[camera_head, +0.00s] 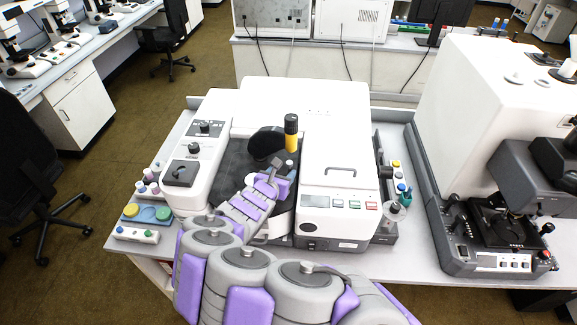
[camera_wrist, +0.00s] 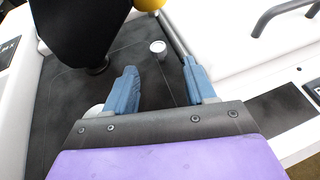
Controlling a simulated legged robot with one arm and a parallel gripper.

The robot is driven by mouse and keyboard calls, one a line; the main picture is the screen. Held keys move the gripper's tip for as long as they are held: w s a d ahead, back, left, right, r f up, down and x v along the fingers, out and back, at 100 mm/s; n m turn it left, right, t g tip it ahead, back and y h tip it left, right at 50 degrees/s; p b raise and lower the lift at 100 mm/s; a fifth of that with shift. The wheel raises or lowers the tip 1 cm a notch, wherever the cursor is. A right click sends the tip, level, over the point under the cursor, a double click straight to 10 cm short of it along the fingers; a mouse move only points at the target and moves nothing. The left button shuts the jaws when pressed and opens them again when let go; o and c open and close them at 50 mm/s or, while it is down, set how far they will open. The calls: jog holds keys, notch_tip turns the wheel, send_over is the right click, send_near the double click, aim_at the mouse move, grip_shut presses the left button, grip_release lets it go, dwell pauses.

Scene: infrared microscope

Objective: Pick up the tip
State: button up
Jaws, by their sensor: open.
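My gripper (camera_head: 283,166) reaches over the dark recessed stage of the white microscope. In the wrist view its two blue fingers (camera_wrist: 160,66) are apart, with nothing between them. Part of the yellow (camera_wrist: 148,4) shows at the top edge of the wrist view.
A black rounded part (camera_head: 266,143) overhangs the stage at left. The white microscope housing (camera_head: 340,165) walls it in, with a thin rail (camera_wrist: 174,36) close by on the right. A second instrument (camera_head: 490,120) stands at far right.

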aim_at(288, 163)
jog(key=b+x, duration=0.1)
jog(key=x, duration=0.4)
jog(key=shift+w+a+r, duration=0.1)
jog(key=shift+a+r, duration=0.05)
jog(key=shift+w+d, duration=0.2)
jog(key=shift+w, duration=0.35)
jog(key=shift+c, duration=0.2)
grip_shut()
